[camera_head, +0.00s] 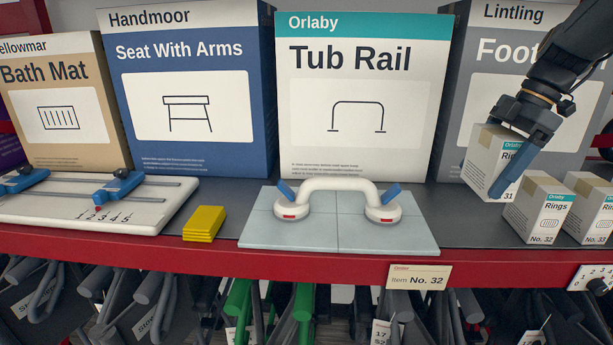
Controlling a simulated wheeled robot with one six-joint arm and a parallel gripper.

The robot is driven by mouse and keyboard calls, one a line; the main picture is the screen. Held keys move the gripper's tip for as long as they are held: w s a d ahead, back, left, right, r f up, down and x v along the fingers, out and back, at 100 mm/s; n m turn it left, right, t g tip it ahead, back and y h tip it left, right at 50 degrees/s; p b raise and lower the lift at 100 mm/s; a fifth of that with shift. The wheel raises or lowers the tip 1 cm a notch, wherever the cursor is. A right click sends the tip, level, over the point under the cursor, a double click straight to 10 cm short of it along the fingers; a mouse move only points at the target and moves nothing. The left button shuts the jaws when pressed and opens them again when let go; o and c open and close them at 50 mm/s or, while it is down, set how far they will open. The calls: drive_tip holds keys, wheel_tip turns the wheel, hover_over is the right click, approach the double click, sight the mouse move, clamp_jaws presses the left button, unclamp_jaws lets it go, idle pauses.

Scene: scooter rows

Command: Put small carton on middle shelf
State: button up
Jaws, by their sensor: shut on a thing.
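A small carton (485,158), white with a brown top, a teal Orlaby band and the number 31, is at the right of the shelf. My gripper (500,182) comes down from the upper right and is shut on this carton, one blue-grey finger across its front. I cannot tell whether its base touches the shelf. Another small carton (540,210), labelled Rings No. 32, stands just right of it and nearer the front. A third similar carton (587,212) is partly cut off at the right edge. The grey shelf (470,235) has a red front edge bearing a tag (419,277), "Center Item No. 32".
Large boxes line the back: Bath Mat (65,105), Seat With Arms (190,95), Tub Rail (360,90) and a grey one (480,60). Scooters hang below.

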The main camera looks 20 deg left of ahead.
drive_tip(key=shift+w, duration=0.1)
drive_tip(key=shift+f, duration=0.1)
wheel_tip(320, 180, down, 10)
drive_tip(key=p, duration=0.3)
idle(0.3)
drive_tip(key=o, duration=1.1)
drive_tip(key=b+v, duration=0.3)
drive_tip(key=v, duration=0.9)
drive_tip(key=shift+b, duration=0.4)
